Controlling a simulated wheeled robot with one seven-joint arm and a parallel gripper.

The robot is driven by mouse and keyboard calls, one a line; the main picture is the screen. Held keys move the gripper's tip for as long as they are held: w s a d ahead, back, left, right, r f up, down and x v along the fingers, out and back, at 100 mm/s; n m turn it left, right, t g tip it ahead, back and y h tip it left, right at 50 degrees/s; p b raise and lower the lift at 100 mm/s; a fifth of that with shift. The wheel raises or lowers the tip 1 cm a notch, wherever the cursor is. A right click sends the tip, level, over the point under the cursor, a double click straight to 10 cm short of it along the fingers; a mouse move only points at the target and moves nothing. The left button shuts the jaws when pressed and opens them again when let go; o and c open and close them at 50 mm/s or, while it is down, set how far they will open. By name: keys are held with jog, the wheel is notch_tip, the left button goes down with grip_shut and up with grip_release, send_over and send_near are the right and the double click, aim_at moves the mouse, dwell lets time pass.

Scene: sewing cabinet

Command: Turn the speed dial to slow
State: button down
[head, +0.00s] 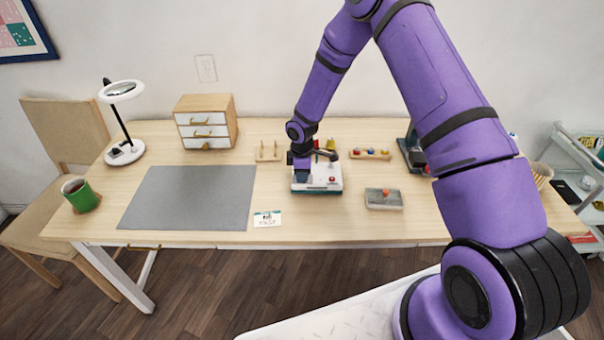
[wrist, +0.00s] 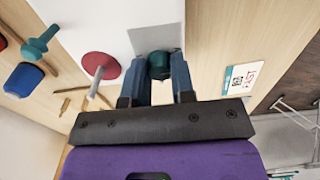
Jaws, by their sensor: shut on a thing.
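The machine (head: 329,186), a low white box with a teal base, sits near the middle of the table. Its white top (wrist: 85,20) fills the upper part of the wrist view. A dark green knob (wrist: 160,64), which looks like the speed dial, sits between the two fingers of my gripper (wrist: 161,72). The fingers are shut on its sides. In the head view my gripper (head: 302,180) reaches down onto the left part of the machine and hides the dial. No dial pointer or markings are readable.
A small card (head: 267,219) lies left of the machine; in the wrist view its print seems to read FAST. A grey tray (head: 384,205) lies to the right. A grey mat (head: 190,197), small drawers (head: 204,122) and a green mug (head: 83,200) are to the left.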

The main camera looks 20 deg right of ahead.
jog(key=c, duration=1)
grip_release()
jog(key=shift+o, duration=0.2)
notch_tip(320, 180, up, 11)
jog(key=s+d+r+m+t+h, duration=0.15)
jog(key=s+r, duration=0.25)
jog(key=r, duration=0.5)
jog(key=s+d+r+m, duration=0.2)
jog(key=s+r+m, duration=0.15)
jog(key=r, duration=0.55)
jog(key=s+d+r+m+t, duration=0.1)
jog(key=s+d+r+m, duration=0.1)
jog(key=s+r, duration=0.5)
jog(key=s+r+m+t, duration=0.1)
jog(key=s+r+m, duration=0.1)
jog(key=s+r, duration=0.2)
jog(key=s+d+r+m+y, duration=0.1)
jog(key=s+r+m, duration=0.2)
jog(key=s, duration=0.8)
jog(key=s+r+m+t, duration=0.1)
jog(key=s+r+m, duration=0.1)
jog(key=s+r, duration=0.3)
jog(key=s, duration=0.3)
jog(key=shift+d+m+t, duration=0.2)
jog(key=shift+m+t, duration=0.1)
jog(key=shift+t, duration=0.05)
